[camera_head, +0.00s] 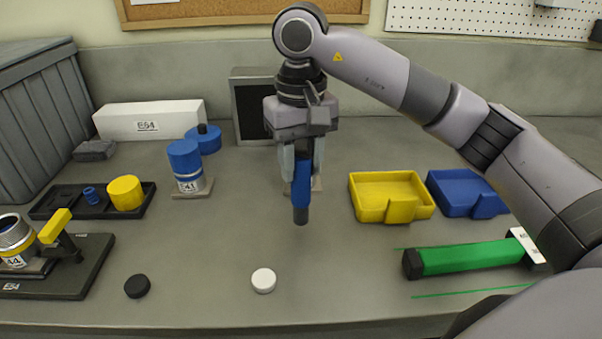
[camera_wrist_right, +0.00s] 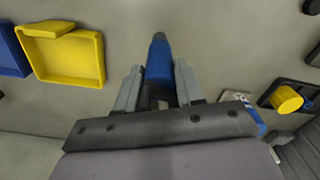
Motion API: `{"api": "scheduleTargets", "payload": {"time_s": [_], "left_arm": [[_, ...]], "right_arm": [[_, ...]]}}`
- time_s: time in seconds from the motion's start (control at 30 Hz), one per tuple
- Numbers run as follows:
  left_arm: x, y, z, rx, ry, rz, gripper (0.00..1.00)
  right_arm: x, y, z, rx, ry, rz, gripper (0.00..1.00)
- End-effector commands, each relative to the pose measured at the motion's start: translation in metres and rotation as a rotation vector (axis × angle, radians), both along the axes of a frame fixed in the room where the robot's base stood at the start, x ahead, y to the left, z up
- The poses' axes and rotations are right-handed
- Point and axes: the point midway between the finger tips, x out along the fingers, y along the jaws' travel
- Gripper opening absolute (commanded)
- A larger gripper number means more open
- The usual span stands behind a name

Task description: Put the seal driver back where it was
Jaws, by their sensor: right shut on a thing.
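My right gripper (camera_head: 303,155) is shut on a blue rod-like tool with a dark tip, which I take as the seal driver (camera_head: 301,190). It hangs upright, tip down, above the middle of the table. In the wrist view the seal driver (camera_wrist_right: 159,62) sits between the two grey fingers. A small beige base (camera_head: 317,184) shows partly behind it, mostly hidden by the gripper and the tool. A similar base on the left (camera_head: 201,190) carries a blue cylinder (camera_head: 185,162) with a label. My left gripper is not in view.
A yellow bin (camera_head: 370,182) and a blue bin (camera_head: 452,184) stand right. A green bar (camera_head: 470,257) lies front right. A white disc (camera_head: 263,281) and a black disc (camera_head: 137,286) lie in front. A black tray (camera_head: 90,208) and a fixture (camera_head: 80,275) stand left.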

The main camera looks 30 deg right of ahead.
Motion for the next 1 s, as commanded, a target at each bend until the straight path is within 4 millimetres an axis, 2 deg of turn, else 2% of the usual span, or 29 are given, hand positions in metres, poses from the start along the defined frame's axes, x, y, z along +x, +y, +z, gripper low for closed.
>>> {"api": "scheduleTargets", "payload": {"time_s": [0.03, 0.17, 0.57, 0.6, 0.63, 0.67, 1.0], "left_arm": [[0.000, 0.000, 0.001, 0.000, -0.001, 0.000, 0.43], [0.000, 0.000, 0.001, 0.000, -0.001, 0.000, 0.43], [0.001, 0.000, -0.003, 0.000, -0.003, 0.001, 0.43], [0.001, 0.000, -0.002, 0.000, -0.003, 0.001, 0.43], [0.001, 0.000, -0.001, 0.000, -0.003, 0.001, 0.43], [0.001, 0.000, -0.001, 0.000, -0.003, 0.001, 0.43], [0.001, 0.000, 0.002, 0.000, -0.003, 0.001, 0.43]], "right_arm": [[-0.001, 0.000, -0.009, -0.001, 0.005, 0.001, 0.00], [0.000, 0.000, -0.021, 0.000, 0.002, 0.001, 0.00], [0.000, 0.000, -0.027, 0.000, 0.000, 0.001, 0.00], [0.000, 0.000, -0.025, -0.001, 0.001, 0.001, 0.50], [0.000, 0.000, -0.025, -0.001, 0.001, 0.001, 0.60], [0.000, 0.000, -0.025, -0.001, 0.001, 0.001, 0.62], [0.000, 0.000, -0.022, -0.001, 0.001, 0.001, 0.62]]}}
